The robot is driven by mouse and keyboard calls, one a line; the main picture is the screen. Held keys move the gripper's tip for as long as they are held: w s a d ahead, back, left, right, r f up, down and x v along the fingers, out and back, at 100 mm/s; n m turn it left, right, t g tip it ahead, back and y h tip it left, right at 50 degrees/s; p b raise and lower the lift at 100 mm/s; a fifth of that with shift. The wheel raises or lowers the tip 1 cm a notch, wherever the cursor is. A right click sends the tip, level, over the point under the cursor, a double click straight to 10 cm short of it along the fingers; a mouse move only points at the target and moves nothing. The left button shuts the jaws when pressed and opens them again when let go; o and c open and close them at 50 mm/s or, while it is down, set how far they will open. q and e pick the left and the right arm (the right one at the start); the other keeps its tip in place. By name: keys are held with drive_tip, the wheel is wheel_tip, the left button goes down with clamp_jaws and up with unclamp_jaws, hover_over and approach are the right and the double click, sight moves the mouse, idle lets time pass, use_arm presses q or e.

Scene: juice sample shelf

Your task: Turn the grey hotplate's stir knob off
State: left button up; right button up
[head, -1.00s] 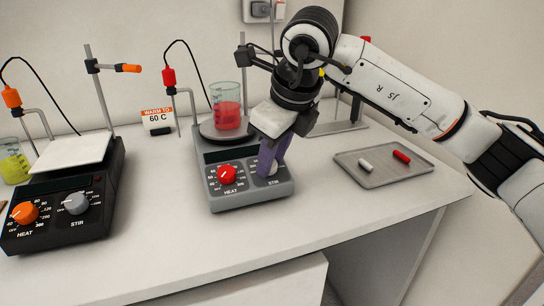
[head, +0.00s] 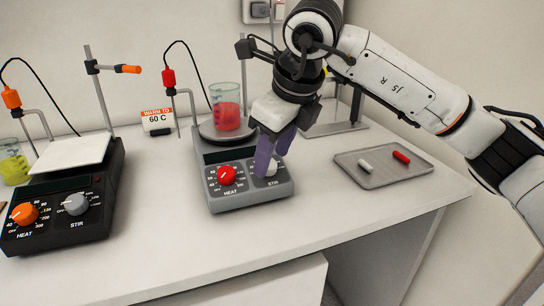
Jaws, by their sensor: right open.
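The grey hotplate (head: 246,198) stands at the middle of the bench. Its red heat knob (head: 227,175) is at the left of the front panel. Its pale stir knob (head: 271,169) is at the right, partly hidden behind my right gripper. My right gripper (head: 271,170) is open, with its purple fingers pointing down at the stir knob, one finger to either side. I cannot tell whether they touch it. The stir knob's pointer cannot be read. A beaker of red liquid (head: 227,115) sits on the hotplate's top. My left gripper is out of view.
A black hotplate (head: 60,215) with an orange knob and a grey knob stands at the left. A grey tray (head: 380,178) with a white and a red stir bar lies at the right. The front bench is clear.

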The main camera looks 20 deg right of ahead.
drive_tip(key=v, duration=0.9)
drive_tip(key=shift+f, duration=0.1)
